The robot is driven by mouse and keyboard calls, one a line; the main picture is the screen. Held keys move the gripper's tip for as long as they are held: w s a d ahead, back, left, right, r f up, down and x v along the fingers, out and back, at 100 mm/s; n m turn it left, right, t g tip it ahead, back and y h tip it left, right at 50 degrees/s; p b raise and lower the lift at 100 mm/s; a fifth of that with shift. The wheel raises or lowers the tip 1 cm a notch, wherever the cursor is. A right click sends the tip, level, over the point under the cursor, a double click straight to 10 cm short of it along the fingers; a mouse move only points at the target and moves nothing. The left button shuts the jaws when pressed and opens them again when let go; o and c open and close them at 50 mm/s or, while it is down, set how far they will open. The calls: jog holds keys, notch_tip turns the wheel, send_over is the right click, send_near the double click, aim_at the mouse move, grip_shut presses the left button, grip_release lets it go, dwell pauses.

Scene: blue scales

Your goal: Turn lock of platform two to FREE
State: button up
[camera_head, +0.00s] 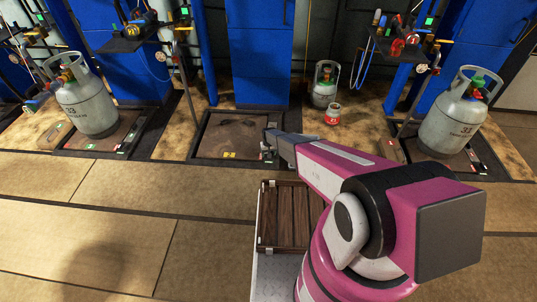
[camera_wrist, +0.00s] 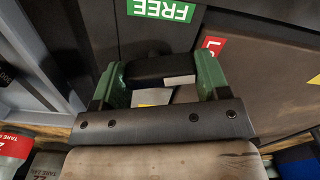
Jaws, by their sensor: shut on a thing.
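The middle platform (camera_head: 235,137), which I take to be platform two, is a bare, dark, worn plate in a black frame on the floor. My gripper (camera_wrist: 163,78) is at its right edge and, in the wrist view, its green fingers are shut on a black lock handle (camera_wrist: 160,70) with a white mark. A green FREE label (camera_wrist: 165,10) lies just beyond the handle and appears upside down. A red label (camera_wrist: 212,46) is to the right, partly hidden by the right finger. My arm hides part of the platform's right side in the head view.
Grey gas cylinders stand on the left platform (camera_head: 88,107) and the right platform (camera_head: 452,122). A small cylinder (camera_head: 324,85) and a red-and-white can (camera_head: 333,115) stand behind my arm. Blue cabinets (camera_head: 260,55) line the back. A slatted wooden tray (camera_head: 285,215) is nearer. The floor at left is clear.

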jog(key=n, duration=0.7)
jog(key=shift+s+d, duration=0.1)
jog(key=shift+s, duration=0.05)
jog(key=n, duration=0.7)
jog(key=shift+d, duration=0.15)
jog(key=shift+n, duration=0.3)
jog(key=o, duration=0.9)
jog(key=shift+s+r, duration=0.1)
jog(key=shift+r, duration=0.05)
notch_tip(320, 180, up, 11)
jog(key=shift+f, duration=0.2)
